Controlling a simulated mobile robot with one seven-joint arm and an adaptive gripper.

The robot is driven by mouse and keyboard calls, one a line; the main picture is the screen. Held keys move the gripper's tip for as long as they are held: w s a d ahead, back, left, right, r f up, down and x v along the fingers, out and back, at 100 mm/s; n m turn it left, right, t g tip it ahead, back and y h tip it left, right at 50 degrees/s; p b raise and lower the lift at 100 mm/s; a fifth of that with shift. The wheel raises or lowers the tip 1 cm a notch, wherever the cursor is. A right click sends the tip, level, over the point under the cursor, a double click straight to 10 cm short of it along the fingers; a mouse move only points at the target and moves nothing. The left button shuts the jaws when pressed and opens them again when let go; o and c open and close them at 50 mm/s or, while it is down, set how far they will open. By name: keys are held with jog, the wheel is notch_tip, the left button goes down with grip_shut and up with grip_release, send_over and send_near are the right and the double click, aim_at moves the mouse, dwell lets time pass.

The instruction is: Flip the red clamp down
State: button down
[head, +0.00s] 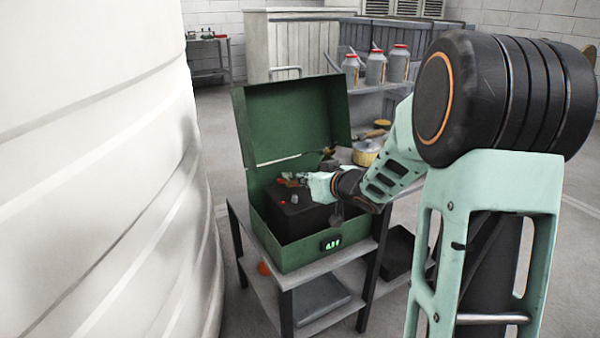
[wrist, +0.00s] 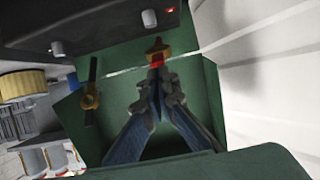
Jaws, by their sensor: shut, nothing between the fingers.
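The red clamp (wrist: 157,60) shows as a small red piece just beyond my fingertips in the wrist view, with a brass-coloured part behind it. In the head view the red clamp (head: 284,182) is a small red spot above the dark block inside the open green case. My gripper (wrist: 159,82) is shut and empty, its tips at or very close to the red piece; I cannot tell if they touch. In the head view my gripper (head: 303,180) reaches into the case from the right. The clamp's exact tilt is too small to tell.
The green case (head: 290,115) has its lid raised and stands on a grey table (head: 300,276). The dark block (head: 295,215) fills much of the case. A brass fitting with a black handle (wrist: 91,88) is beside my fingers. A large white tank (head: 100,170) stands left.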

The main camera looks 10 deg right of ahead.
jog(key=shift+s+d+f+b, duration=0.1)
jog(key=shift+s+f+b, duration=0.2)
jog(key=shift+f, duration=0.7)
jog(key=shift+s+d+f+b, duration=0.1)
jog(key=shift+s+f+b, duration=0.2)
jog(key=shift+f, duration=0.75)
jog(key=shift+s+d+f+b, duration=0.15)
jog(key=shift+s+f, duration=0.25)
jog(key=shift+f, duration=0.6)
